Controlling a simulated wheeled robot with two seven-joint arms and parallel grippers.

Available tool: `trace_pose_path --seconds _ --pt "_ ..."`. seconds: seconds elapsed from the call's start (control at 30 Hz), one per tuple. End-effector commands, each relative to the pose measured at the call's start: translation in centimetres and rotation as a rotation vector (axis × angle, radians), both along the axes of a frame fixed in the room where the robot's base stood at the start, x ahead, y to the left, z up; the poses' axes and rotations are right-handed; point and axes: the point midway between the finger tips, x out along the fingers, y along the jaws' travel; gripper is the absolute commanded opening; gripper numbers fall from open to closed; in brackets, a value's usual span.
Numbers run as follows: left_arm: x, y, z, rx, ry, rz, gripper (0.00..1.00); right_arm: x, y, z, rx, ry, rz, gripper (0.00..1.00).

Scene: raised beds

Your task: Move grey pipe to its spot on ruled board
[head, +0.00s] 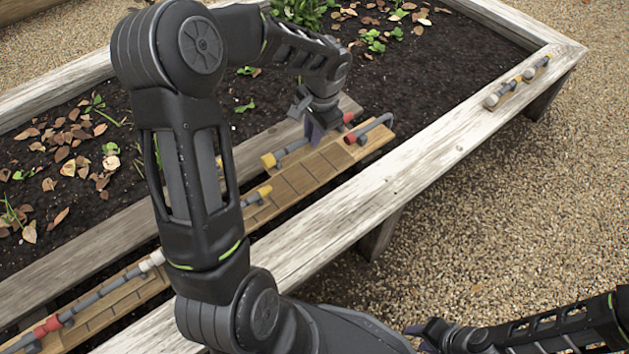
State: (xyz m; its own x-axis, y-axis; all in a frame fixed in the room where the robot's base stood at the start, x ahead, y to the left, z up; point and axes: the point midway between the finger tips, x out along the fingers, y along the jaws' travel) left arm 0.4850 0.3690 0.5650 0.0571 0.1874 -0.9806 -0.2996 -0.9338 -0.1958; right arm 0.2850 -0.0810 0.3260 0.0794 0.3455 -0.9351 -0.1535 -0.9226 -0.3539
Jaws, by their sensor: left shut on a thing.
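My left gripper (317,134) is shut on a grey pipe (293,148) over the right part of the ruled board. This pipe has a yellow end at its left, and a red end shows at its right; the jaws hide its middle. I cannot tell whether it touches the board. The ruled board (292,184) is a long wooden strip with dark cross lines; my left arm covers its middle. My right gripper (428,335) is low at the bottom edge, away from the board, and its jaws are not clear.

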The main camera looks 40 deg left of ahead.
Motion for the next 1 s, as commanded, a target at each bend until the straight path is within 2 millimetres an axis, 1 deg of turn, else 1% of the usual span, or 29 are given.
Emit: trace_pose_path --seconds 0.37,0.47,0.6,0.7,1.0 --pt "0.1 0.1 -0.2 -0.001 -0.006 0.018 0.00 0.1 0.0 -0.1 0.000 -0.002 0.000 0.37" --pt "0.1 0.0 -1.3 0.000 -0.005 0.017 0.00 0.2 -0.1 -0.5 -0.002 -0.004 -0.001 0.37" --pt "0.0 0.1 -3.7 -0.001 -0.004 0.019 0.00 0.4 -0.3 -1.4 -0.004 -0.007 -0.007 0.37" --pt "0.1 0.1 -4.8 0.000 -0.004 0.018 0.00 0.5 -0.4 -1.7 -0.006 -0.009 -0.010 0.37" --pt "0.1 0.1 -5.0 -0.001 -0.006 0.017 0.00 0.6 -0.4 -1.6 -0.007 -0.010 -0.011 0.37"
